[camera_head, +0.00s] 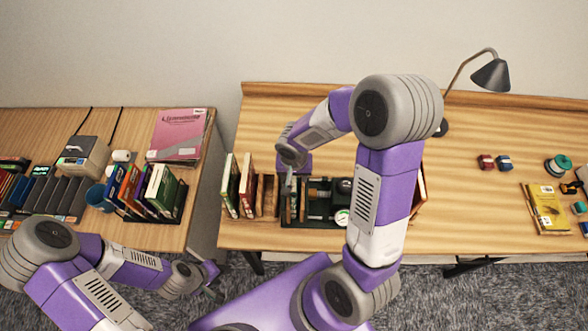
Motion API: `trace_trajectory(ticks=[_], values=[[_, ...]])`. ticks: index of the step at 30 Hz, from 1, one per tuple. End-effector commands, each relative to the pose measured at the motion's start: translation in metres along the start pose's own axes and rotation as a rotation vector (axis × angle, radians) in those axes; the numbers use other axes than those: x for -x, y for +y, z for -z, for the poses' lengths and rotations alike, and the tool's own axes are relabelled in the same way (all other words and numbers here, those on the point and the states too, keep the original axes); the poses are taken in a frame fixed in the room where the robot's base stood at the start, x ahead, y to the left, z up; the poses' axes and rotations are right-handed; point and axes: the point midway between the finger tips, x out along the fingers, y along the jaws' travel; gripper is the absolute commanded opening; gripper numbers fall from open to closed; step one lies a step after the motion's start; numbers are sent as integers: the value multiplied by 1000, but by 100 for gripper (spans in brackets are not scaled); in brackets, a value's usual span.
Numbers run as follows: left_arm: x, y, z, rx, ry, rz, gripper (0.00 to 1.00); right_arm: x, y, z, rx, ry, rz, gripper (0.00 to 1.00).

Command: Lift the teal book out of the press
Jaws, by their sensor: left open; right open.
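The press looks like a dark green-black frame (312,222) on the right-hand wooden table, with a round white dial at its front. Thin upright books or boards stand in its left part; a greyish-teal one (293,206) is probably the teal book, too small to be sure. My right gripper (289,180) points down over this left part, open; its fingers are small and partly hidden by the wrist, and I cannot tell whether they touch the book. My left gripper (213,279) is open and empty, low in front of the gap between the tables.
Upright books (240,190) stand just left of the press. The left table holds a book rack (150,190), a pink folder (178,135) and a blue mug (95,195). A lamp (490,75) and a yellow book (546,208) are at right. My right arm hides the press's right side.

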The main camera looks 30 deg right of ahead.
Motion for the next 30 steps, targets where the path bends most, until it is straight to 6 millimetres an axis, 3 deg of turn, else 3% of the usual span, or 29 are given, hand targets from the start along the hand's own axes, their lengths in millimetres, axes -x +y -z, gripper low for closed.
trace_trajectory(ticks=[10,20,30], values=[[0,0,0,0,1,0,43,-6,0,0,0,0,0,51],[0,0,0,0,0,0,43,-5,0,0,0,0,0,2],[-1,0,0,0,0,0,43,-5,1,0,-1,0,0,0]])
